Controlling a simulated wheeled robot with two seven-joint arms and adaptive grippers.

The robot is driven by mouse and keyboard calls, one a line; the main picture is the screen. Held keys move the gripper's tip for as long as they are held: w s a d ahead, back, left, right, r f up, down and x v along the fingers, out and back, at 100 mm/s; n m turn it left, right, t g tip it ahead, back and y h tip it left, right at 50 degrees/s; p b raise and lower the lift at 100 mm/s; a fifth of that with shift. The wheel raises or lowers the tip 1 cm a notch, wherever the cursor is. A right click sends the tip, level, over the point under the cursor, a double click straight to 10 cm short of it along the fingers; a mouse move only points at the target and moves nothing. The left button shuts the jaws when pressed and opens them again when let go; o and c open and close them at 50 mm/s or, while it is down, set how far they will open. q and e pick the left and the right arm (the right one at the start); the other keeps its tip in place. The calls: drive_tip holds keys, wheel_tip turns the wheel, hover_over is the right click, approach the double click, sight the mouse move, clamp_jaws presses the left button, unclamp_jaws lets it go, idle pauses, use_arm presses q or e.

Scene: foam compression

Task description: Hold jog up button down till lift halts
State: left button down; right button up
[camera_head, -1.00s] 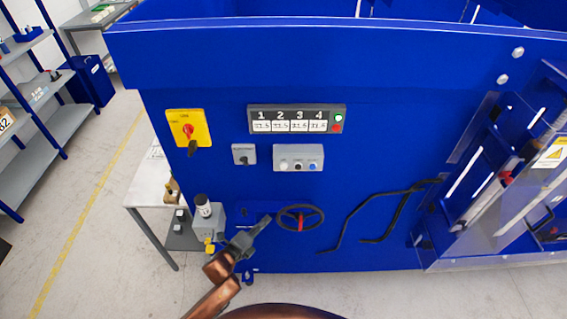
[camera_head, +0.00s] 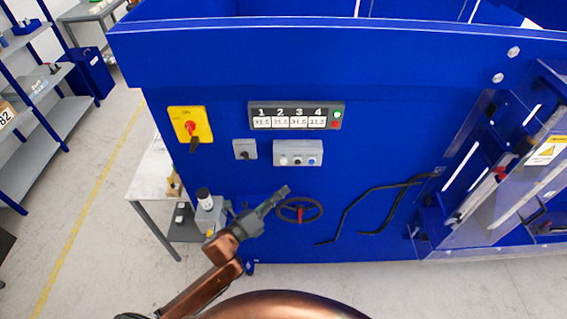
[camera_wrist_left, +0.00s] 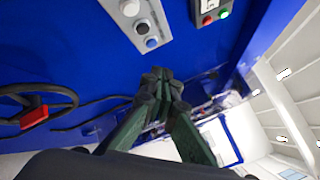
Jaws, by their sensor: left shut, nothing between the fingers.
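A small grey button box (camera_head: 298,147) with three buttons is on the blue machine front. The buttons run from white at the left to blue (camera_head: 312,161) at the right. The button box also shows in the left wrist view (camera_wrist_left: 163,24), above the fingertips. I cannot read which button is jog up. My left gripper (camera_head: 284,190) is shut and empty. In the head view it is below the button box, apart from it, near the handwheel. In the left wrist view its fingertips (camera_wrist_left: 158,74) are together. My right gripper is out of view.
A handwheel (camera_head: 314,211) with a red grip is right of my left gripper. A numbered display panel (camera_head: 262,107) with green and red buttons is above the button box. A yellow-backed red switch (camera_head: 202,114) and a small selector box (camera_head: 249,143) are at left. Black bent rods (camera_head: 345,212) are at right.

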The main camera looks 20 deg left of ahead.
sight(283, 162)
use_arm(q)
drive_tip(key=w+a+b, duration=0.1)
drive_tip(key=w+a, duration=0.1)
drive_tip(key=w, duration=0.6)
drive_tip(key=shift+w+a, duration=0.15)
drive_tip(key=shift+a, duration=0.05)
idle(1.2)
drive_tip(key=shift+w, duration=0.1)
drive_tip(key=shift+w+a+b, duration=0.15)
drive_tip(key=shift+w+b, duration=0.15)
